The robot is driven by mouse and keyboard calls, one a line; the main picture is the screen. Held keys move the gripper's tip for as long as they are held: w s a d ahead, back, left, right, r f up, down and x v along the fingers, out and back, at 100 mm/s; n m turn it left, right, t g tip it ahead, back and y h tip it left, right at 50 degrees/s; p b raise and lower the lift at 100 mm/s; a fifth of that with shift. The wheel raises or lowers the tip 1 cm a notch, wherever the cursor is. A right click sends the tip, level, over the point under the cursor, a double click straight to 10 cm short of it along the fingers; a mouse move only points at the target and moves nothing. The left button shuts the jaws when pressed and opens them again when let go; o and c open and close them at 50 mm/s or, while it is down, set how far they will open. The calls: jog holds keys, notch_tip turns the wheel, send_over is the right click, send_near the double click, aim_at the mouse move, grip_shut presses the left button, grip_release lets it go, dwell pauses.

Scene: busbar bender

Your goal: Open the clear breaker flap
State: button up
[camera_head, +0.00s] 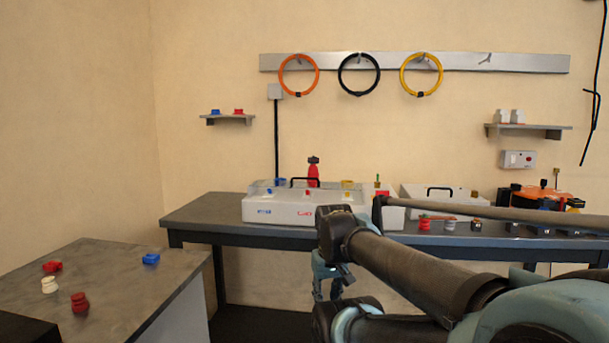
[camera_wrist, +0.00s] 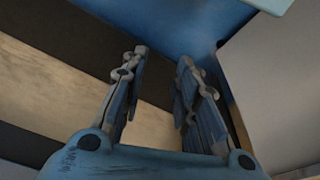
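A small white and grey wall box (camera_head: 517,159) with a red button hangs at the right, below a shelf. It looks like the breaker, but a clear flap on it is too small to make out. My gripper (camera_head: 332,290) hangs low in front of the bench, far left of that box and lower than it. In the wrist view my gripper (camera_wrist: 160,72) has its two fingers apart with nothing between them. The breaker box is not recognisable in the wrist view.
The long bench (camera_head: 212,212) carries a white machine (camera_head: 290,211) with a clear cover and black handle. Several small parts stand at its right. A side table (camera_head: 110,285) at the left holds red, white and blue pieces. A shelf (camera_head: 530,127) sits above the box.

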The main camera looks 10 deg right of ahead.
jog(key=w+r+n, duration=0.5)
jog(key=w+r, duration=0.5)
jog(key=r, duration=0.5)
jog(key=w+r+n, duration=0.4)
jog(key=w+r, duration=0.7)
jog(key=r, duration=0.3)
jog(key=w+r+n, duration=0.5)
jog(key=w+r, duration=0.5)
jog(key=r, duration=0.5)
jog(key=shift+h, duration=0.3)
jog(key=w+f, duration=0.1)
jog(key=f, duration=0.4)
jog(key=w+f, duration=0.1)
jog(key=f, duration=0.4)
jog(key=w+f, duration=0.1)
jog(key=f, duration=0.5)
jog(key=shift+d, duration=0.15)
grip_shut()
